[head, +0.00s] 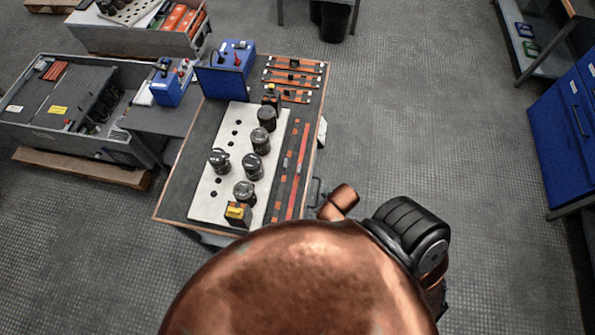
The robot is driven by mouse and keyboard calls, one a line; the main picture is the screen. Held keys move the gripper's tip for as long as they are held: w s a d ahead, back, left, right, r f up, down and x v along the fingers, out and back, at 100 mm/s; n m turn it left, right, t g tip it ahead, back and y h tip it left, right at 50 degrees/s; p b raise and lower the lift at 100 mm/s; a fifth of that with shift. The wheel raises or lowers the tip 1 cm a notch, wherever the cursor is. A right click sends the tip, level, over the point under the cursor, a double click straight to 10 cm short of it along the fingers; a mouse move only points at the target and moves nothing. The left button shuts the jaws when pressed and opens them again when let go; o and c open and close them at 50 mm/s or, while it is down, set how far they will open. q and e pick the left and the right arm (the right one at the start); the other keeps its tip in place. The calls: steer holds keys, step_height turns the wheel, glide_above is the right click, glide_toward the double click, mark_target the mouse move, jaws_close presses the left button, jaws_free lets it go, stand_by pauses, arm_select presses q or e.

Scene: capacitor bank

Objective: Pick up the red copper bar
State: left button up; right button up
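A long, thin red bar (298,170) lies on the dark top of the workbench (205,130), near its right edge. It runs lengthwise, to the right of a white board. It is the likely red copper bar. A parallel row of orange and dark pieces (283,172) lies just left of it. Neither of my grippers shows in the head view. A large copper-coloured rounded shape covers the bottom middle and comes close to the bench's near edge.
The white board (208,187) carries several dark cylindrical capacitors (253,166). Behind them are orange strips (290,77) and a blue box (225,70). An open grey cabinet (60,110) adjoins on the left. Floor right of the bench is clear up to blue drawers (565,125).

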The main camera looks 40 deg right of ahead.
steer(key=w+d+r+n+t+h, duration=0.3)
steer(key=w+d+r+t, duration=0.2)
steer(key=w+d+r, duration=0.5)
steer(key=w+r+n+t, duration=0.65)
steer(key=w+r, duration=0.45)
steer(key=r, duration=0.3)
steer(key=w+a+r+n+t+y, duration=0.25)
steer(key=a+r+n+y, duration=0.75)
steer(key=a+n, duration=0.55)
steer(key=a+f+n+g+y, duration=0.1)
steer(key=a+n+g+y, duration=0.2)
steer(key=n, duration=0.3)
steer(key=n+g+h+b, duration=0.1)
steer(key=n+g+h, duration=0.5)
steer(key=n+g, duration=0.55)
glide_toward(300, 168)
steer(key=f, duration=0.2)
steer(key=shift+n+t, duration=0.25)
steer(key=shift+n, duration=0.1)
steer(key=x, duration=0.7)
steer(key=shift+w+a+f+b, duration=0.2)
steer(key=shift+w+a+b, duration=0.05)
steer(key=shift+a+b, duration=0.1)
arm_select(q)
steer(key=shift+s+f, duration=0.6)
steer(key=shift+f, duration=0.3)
